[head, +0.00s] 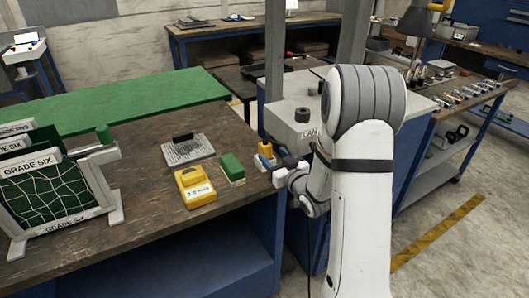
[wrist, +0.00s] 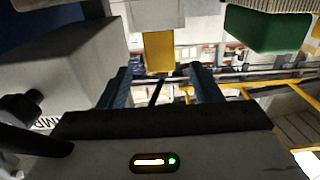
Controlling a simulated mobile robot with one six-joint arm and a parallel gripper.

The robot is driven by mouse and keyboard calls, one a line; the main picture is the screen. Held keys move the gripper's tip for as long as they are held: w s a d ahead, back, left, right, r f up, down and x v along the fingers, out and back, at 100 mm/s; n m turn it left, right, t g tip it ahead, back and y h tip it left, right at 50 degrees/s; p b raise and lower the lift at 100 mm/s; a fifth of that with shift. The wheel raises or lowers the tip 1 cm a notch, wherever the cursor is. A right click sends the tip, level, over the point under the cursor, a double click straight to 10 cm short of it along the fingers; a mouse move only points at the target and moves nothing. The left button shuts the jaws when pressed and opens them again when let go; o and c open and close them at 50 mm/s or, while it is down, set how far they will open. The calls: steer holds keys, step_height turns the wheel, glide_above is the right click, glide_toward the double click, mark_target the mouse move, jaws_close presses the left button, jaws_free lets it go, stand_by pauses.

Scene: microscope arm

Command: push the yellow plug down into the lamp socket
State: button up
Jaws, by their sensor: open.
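In the wrist view the yellow plug (wrist: 158,50) appears beyond and between my fingertips, with the grey box (wrist: 60,70) on the left. My gripper (head: 267,161) is at the plug in the head view; its two blue fingers also show in the wrist view (wrist: 160,80). The fingers are apart, with nothing gripped between them. I cannot make out the socket opening or whether the plug sits in it.
A green block (head: 232,168) and a yellow meter-like box (head: 195,188) lie on the wooden bench to the left. A grey plate with a black handle (head: 188,150) is behind them. A black knob (head: 302,115) stands on the grey box. A "GRADE SIX" rack (head: 55,190) stands far left.

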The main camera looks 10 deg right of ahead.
mark_target(268, 149)
steer(key=p+x, duration=0.1)
steer(key=x, duration=0.5)
steer(key=shift+w+r, duration=0.1)
steer(key=shift+r, duration=0.05)
steer(key=shift+c, duration=0.4)
steer(key=c, duration=1)
